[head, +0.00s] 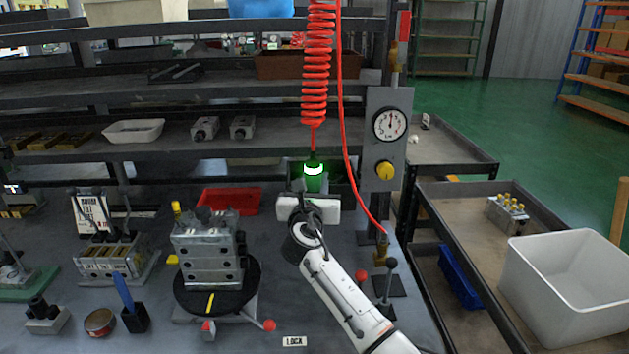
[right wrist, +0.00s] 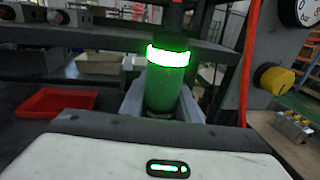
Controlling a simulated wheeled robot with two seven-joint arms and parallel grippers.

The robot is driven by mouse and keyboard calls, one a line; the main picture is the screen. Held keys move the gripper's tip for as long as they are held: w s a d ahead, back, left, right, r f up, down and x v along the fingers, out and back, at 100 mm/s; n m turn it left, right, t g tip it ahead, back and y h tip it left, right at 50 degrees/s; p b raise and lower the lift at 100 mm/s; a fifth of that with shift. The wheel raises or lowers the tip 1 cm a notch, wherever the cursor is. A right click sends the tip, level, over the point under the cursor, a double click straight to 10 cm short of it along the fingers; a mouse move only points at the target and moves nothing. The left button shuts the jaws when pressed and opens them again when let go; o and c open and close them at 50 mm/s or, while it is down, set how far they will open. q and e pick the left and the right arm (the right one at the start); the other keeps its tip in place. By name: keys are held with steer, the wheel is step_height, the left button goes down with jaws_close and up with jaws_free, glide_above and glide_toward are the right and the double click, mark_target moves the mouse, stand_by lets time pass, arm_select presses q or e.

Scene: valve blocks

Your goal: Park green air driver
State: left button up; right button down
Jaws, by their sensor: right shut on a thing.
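The green air driver (head: 314,183) hangs upright under a red coiled hose (head: 316,70), with a bright glowing ring around its upper part. It also shows upright in the right wrist view (right wrist: 168,88), between my two grey fingers. My right gripper (head: 311,194) is shut on the driver, its white body on the near side. The gripper body hides the driver's lower end. Whether the driver touches anything below cannot be told. My left gripper is out of view.
A panel with a gauge (head: 389,124) and a yellow knob (head: 385,170) stands close right of the driver. A straight red hose (head: 345,130) runs beside it. A red tray (head: 228,200) and a valve block (head: 208,257) on a black turntable (head: 240,292) are left. Shelves stand behind.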

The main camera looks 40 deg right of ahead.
steer(key=shift+f+b, duration=0.75)
steer(key=shift+f, duration=0.4)
stand_by(0.4)
steer(key=c, duration=1.3)
jaws_free()
steer(key=shift+o, duration=0.2)
steer(key=v, duration=1)
steer(key=shift+f, duration=0.15)
steer(key=shift+s+a+f, duration=0.1)
steer(key=shift+s+a, duration=0.05)
